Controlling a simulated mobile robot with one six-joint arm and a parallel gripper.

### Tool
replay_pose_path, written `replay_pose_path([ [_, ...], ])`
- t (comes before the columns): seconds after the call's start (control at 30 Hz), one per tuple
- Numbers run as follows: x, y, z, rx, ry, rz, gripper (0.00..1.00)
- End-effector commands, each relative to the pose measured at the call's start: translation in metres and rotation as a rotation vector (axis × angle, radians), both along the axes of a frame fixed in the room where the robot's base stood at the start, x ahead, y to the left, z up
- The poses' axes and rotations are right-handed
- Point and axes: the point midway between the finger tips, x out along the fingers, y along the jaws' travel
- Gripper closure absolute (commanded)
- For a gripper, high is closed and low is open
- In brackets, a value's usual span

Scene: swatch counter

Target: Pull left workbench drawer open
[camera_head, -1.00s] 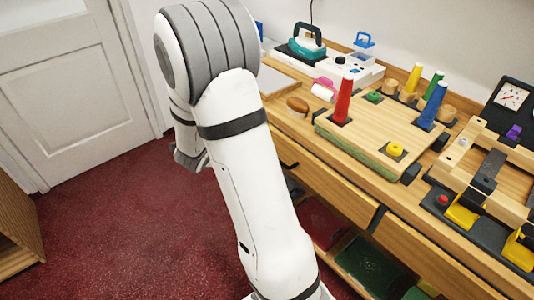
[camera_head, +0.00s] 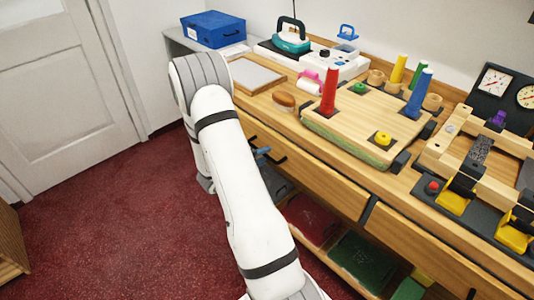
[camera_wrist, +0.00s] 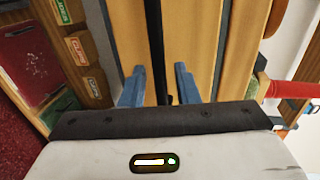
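The left workbench drawer (camera_head: 325,182) has a wooden front under the bench top and looks flush with it. Its dark bar handle (camera_head: 278,158) is partly hidden by my arm and gripper in the head view. My gripper (camera_head: 262,151) shows only as a small blue tip at the handle. In the wrist view its two blue fingers (camera_wrist: 159,86) are apart, one on either side of the dark handle bar (camera_wrist: 155,35), with gaps visible. I cannot tell how deep the handle sits between them.
Trays (camera_head: 308,218) sit on the shelf below the drawers. Red carpet (camera_head: 130,220) is clear to the left.

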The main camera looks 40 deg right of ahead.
Motion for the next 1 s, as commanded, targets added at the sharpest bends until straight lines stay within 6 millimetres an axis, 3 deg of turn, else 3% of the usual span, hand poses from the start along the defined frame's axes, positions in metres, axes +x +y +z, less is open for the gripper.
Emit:
replay_pose_path([
  [0.37, 0.0009, -0.009, -0.002, 0.001, 0.001, 0.002, 0.72],
  [0.73, 0.001, -0.0086, -0.002, 0.001, 0.001, 0.002, 1.0],
  [1.0, 0.001, -0.0083, -0.0021, 0.001, 0.001, 0.002, 1.0],
])
